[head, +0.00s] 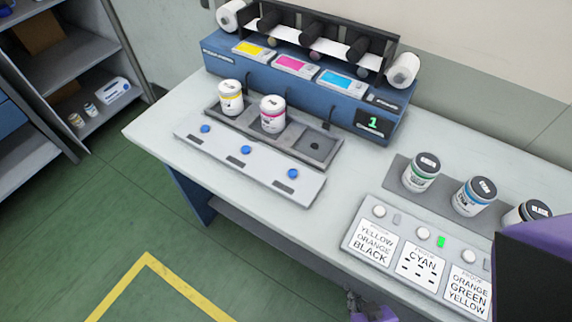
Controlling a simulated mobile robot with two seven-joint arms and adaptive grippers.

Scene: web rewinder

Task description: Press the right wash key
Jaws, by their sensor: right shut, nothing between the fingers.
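A pale key strip (225,152) lies along the front left of the white table, with three blue round keys. The right blue key (292,173) is near the strip's right end, with a small dark label beside it. The middle key (245,150) and left key (205,128) are further left. Nothing touches the keys. My right gripper (368,304) shows only in part at the bottom edge, below the table's front edge, shut and empty, well apart from the right key. My left gripper is out of view.
Behind the strip, a grey tray (325,155) holds a yellow-banded jar (230,97) and a magenta-banded jar (272,114); its right place is empty. The blue rewinder (235,65) displays a green 1. A proof panel (350,238) and several jars stand right.

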